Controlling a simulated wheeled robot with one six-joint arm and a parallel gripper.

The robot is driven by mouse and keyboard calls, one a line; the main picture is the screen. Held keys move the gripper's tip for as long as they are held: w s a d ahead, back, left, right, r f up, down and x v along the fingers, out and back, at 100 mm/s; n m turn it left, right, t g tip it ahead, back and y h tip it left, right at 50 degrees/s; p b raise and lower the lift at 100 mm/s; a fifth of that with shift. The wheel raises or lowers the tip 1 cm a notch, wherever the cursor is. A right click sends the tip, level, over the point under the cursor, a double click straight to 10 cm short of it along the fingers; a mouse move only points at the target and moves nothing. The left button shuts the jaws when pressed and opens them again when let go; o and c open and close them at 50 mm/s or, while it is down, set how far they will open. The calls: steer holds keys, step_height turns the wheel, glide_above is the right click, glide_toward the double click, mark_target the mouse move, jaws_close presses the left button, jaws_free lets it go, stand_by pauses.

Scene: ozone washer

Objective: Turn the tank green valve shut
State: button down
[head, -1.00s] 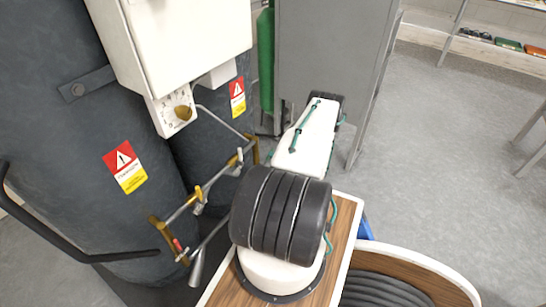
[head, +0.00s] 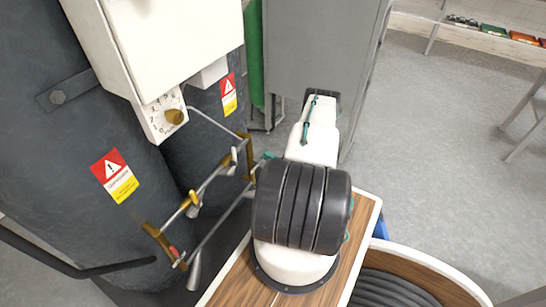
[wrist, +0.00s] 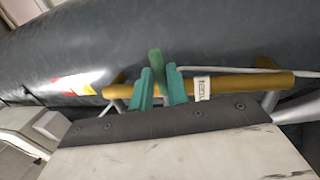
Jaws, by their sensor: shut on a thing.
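The green valve handle (wrist: 155,57) stands up between my fingers in the wrist view, beside a brass-coloured pipe (wrist: 240,84). My gripper (wrist: 160,76) has teal fingers on both sides of the handle and is shut on it. The lower part of the handle is hidden by the fingers and the pipe.
In the head view, the pipe rack carries a yellow valve handle (head: 194,198) and a red one (head: 174,250). A white control box (head: 155,40) with a dial (head: 174,116) hangs above. A grey cabinet (head: 320,50) stands behind.

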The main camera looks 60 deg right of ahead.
steer(key=shift+s, duration=0.1)
steer(key=c, duration=1.4)
jaws_free()
steer(key=shift+d, duration=0.1)
steer(key=shift+o, duration=0.2)
steer(key=s+f, duration=0.1)
steer(key=s, duration=0.6)
steer(key=shift+s+f, duration=0.3)
steer(key=shift+f, duration=0.05)
